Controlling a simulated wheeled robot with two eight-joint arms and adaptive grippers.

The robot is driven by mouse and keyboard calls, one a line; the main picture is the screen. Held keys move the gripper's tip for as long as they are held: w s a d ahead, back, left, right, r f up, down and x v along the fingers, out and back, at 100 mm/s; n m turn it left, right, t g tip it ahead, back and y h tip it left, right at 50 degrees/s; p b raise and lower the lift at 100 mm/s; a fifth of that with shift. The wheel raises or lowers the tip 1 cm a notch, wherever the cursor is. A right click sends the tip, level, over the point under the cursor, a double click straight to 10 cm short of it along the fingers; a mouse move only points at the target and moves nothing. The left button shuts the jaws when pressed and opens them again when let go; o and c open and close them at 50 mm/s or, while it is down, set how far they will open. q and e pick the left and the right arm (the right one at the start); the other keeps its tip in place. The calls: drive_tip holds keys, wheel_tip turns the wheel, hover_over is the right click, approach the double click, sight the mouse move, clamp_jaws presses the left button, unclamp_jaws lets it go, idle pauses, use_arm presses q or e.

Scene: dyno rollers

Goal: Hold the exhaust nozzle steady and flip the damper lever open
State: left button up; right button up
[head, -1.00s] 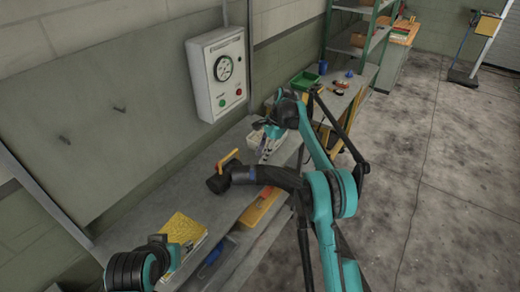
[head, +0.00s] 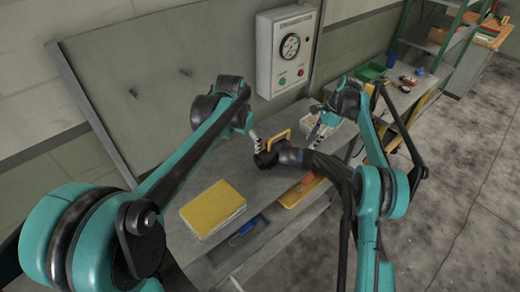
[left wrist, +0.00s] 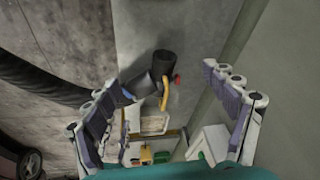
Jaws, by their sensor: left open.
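The exhaust nozzle (head: 265,160) is a black cylinder lying on the grey bench, joined to a black hose (head: 325,165) with a blue band. A yellow damper lever (head: 277,147) stands up from it. My left gripper (head: 254,137) is just behind and left of the nozzle, empty. In the left wrist view its fingers (left wrist: 160,80) are spread wide, with the nozzle (left wrist: 164,63) and yellow lever (left wrist: 165,94) between and beyond them, not visibly touched. My right gripper (head: 318,130) is right of the nozzle by a light bin; its fingers are too small to read.
A yellow book (head: 213,208) lies on the bench at front left. A gauge box (head: 290,48) hangs on the wall behind. The light bin (head: 322,122) and a green tray (head: 371,71) stand further right. Bare bench surface lies between book and nozzle.

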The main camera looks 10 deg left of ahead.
use_arm(q)
drive_tip(key=w+d+f+m+g, duration=0.2)
drive_tip(key=w+f, duration=0.5)
drive_tip(key=w, duration=0.3)
drive_tip(key=m+g, duration=0.1)
drive_tip(key=m, duration=0.1)
hover_over(260, 157)
wheel_tip(260, 157, down, 12)
drive_tip(key=shift+r, duration=0.15)
wheel_tip(260, 157, down, 8)
drive_tip(key=shift+f, duration=0.1)
